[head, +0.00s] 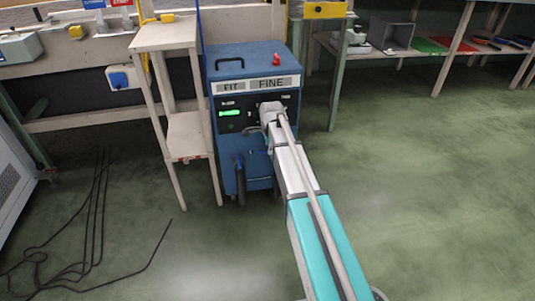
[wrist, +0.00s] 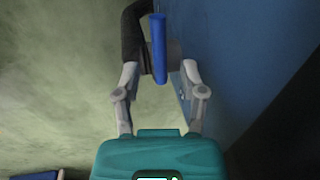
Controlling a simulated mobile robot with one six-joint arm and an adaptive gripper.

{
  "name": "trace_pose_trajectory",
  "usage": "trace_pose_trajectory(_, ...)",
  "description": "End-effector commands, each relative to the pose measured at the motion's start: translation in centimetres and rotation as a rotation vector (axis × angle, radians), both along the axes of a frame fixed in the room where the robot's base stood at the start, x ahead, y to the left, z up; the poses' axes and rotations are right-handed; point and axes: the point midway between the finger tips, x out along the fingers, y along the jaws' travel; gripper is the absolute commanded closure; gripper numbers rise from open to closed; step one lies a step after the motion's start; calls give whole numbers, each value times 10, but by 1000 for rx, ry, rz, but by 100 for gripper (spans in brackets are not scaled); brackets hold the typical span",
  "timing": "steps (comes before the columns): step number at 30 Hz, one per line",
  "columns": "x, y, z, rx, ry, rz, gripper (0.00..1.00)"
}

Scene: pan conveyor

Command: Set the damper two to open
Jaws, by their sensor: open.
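A blue lever (wrist: 159,48), probably the damper handle, shows in the wrist view in front of a dark pipe or hose (wrist: 133,35). I cannot read a number or position mark on it. My gripper (wrist: 160,74) is open, with one finger on each side of the lever's near end. I cannot tell whether either finger touches it. In the head view my arm reaches to the front of the blue machine (head: 229,75) and hides part of it. The lever cannot be made out there.
The machine's front has a lit green display (head: 230,113), a "FIT FINE" label (head: 256,86) and dark hoses (head: 240,180) low down. A wooden stand (head: 186,122) is close on its left. Black cables (head: 88,225) lie on the floor. The floor at right is clear.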

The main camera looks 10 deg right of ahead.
Motion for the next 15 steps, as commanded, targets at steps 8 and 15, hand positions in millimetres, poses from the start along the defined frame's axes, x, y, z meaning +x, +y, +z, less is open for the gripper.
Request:
trace_pose_trajectory(8,3,0,-15,0,0,0,46)
trace_pose_trajectory(15,3,0,-15,0,0,0,46)
